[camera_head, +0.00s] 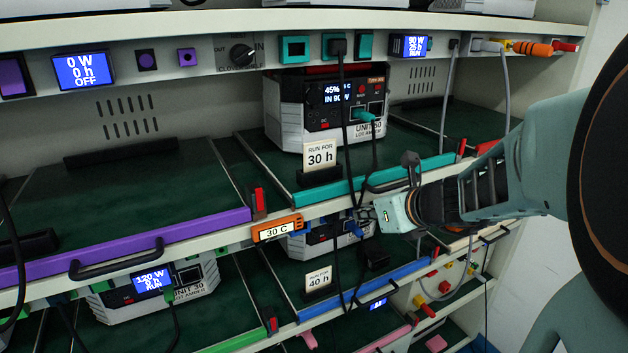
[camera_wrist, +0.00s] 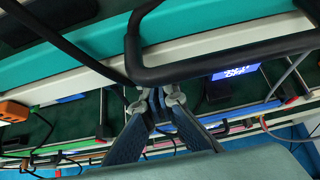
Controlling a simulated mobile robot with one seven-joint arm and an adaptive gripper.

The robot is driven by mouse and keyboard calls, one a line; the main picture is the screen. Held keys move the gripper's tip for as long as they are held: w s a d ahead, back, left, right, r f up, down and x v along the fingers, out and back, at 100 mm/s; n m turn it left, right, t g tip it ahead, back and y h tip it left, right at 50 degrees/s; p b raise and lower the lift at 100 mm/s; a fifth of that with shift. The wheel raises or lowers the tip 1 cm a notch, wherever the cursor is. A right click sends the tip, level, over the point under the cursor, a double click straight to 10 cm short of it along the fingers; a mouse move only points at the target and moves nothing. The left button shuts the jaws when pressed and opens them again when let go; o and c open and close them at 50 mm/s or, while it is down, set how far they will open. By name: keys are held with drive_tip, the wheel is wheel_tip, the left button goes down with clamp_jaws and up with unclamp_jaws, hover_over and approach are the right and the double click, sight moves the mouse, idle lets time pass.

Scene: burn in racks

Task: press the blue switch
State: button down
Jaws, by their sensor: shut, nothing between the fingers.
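My gripper (camera_head: 370,214) is at the front of the middle shelf rail in the head view, pointing left. Its fingers are shut with nothing between them. In the wrist view the fingertips (camera_wrist: 155,98) meet just below a black handle bar (camera_wrist: 225,58) and close to a black cable. I cannot clearly make out the blue switch. A small blue part (camera_head: 300,234) shows left of my gripper, beside the orange 30 C tag (camera_head: 277,228), but I cannot tell what it is. The rail right behind my gripper is hidden.
Dark cables (camera_head: 347,130) hang in front of the rail beside my gripper. The teal drawer edge (camera_head: 335,192) and its handle are just above. A lower power unit (camera_head: 325,240) and the blue drawer edge (camera_head: 350,292) are below. A lit display (camera_wrist: 235,72) shows behind the handle.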

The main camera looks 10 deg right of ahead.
drive_tip(key=shift+f+b, duration=0.2)
drive_tip(key=shift+b, duration=0.25)
drive_tip(key=shift+w+a+r+t+b, duration=0.1)
drive_tip(key=shift+w+t+b, duration=0.15)
drive_tip(key=shift+b, duration=0.65)
drive_tip(key=shift+r, duration=0.1)
drive_tip(key=shift+r+p, duration=0.75)
drive_tip(key=shift+r, duration=0.05)
drive_tip(key=shift+w, duration=0.1)
